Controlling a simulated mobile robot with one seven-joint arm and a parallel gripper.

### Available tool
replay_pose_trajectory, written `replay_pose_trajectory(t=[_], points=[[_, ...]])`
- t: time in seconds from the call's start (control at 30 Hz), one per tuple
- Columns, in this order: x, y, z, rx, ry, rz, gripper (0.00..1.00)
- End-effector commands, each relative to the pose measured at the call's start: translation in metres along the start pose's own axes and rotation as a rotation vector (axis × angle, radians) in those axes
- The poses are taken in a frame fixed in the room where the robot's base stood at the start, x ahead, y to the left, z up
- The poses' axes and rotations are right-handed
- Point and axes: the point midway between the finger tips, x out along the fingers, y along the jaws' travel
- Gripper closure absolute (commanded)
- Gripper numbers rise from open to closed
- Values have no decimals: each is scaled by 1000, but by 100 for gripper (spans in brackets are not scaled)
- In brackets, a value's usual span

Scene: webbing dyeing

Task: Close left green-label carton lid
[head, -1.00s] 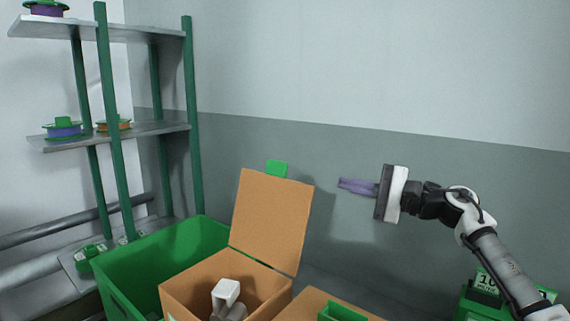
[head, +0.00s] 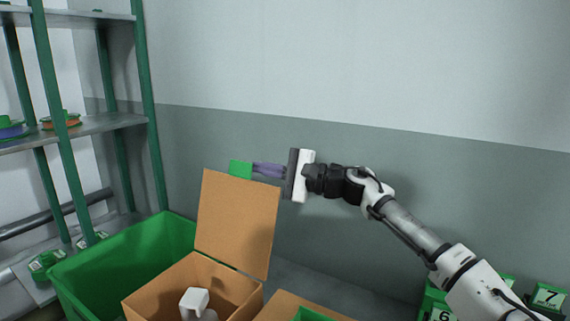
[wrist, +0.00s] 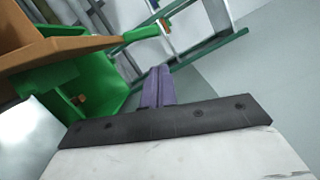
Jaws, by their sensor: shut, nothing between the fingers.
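The brown carton (head: 150,301) stands open at the bottom of the head view, its lid (head: 237,222) raised nearly upright at the back. A green tab (head: 241,169) sticks up from the lid's top edge. A white-topped object (head: 194,299) is inside the carton. My gripper (head: 256,170), with purple fingers, is shut and empty, just right of the green tab and above the lid's top right corner. In the wrist view the fingers (wrist: 158,86) point ahead, with the brown lid (wrist: 60,50) and green tab (wrist: 141,34) at the left. I cannot tell whether they touch the tab.
A green bin (head: 130,262) stands left of the carton. A second brown carton (head: 280,305) with a green item is at its right. A green-post shelf (head: 105,124) with spools is at the left. Green numbered boxes (head: 545,297) are at the lower right. The wall behind is bare.

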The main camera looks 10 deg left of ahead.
Motion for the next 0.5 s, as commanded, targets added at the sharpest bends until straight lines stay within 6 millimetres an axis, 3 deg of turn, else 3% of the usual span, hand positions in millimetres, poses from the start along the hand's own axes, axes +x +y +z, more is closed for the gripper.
replay_pose_trajectory(t=[0.2, 0.5], points=[[4, -1, 21, 0, 2, 1, 100], [5, 1, 26, 1, 3, 0, 100]])
